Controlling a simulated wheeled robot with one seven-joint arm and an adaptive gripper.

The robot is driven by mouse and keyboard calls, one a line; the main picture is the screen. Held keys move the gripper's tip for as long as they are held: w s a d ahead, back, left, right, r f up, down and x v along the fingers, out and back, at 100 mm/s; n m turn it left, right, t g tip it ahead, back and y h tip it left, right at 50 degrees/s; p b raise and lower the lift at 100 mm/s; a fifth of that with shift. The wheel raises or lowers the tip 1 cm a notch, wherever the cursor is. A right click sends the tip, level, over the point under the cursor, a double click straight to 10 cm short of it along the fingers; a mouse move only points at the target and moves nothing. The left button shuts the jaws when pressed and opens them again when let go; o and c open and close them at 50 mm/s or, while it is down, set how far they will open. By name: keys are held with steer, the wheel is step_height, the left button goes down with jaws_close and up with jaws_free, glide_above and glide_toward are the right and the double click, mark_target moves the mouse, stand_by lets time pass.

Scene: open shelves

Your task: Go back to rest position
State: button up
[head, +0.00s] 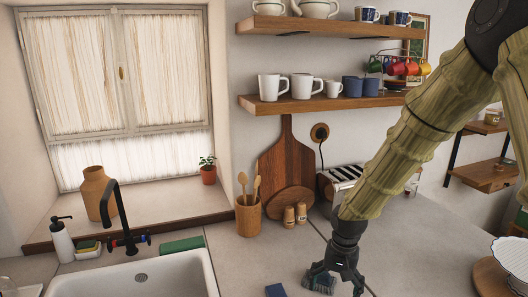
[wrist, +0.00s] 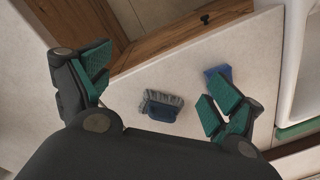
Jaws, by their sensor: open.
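My gripper (head: 335,281) is low over the counter at the bottom of the head view, at the end of my downward-reaching arm. In the wrist view its two green-padded fingers are spread wide, with nothing held between them (wrist: 160,72). A brush with grey bristles and a dark blue handle (wrist: 163,111) lies on the counter, seen between the fingers and apart from them. Its bristles also show beside my gripper in the head view (head: 320,283). A blue block, perhaps a sponge (head: 275,290), lies left of the brush; in the wrist view it is partly behind the right finger (wrist: 216,73).
The sink (head: 140,277) and black faucet (head: 122,225) are at left. A utensil holder (head: 248,216), cutting board (head: 286,165) and toaster (head: 341,180) stand at the back. Shelves with mugs (head: 330,101) hang above, near my arm. A ribbed white dish (head: 512,257) is at right.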

steer(key=s+f+b, duration=0.1)
steer(key=s+f, duration=0.2)
steer(key=f, duration=0.4)
steer(key=s+f+b, duration=0.1)
steer(key=s+f, duration=0.2)
steer(key=f, duration=0.4)
steer(key=s+d+f+n+b, duration=0.1)
steer(key=s+f+n+b, duration=0.1)
steer(key=s+f, duration=1.1)
steer(key=s+d+f+n+b, duration=0.1)
steer(key=s+f+b, duration=0.3)
steer(key=s+f, duration=0.8)
steer(key=s+d, duration=0.1)
steer(key=s, duration=0.2)
steer(key=shift+d+f+n, duration=0.15)
steer(key=shift+f+n, duration=0.2)
steer(key=shift+n, duration=0.05)
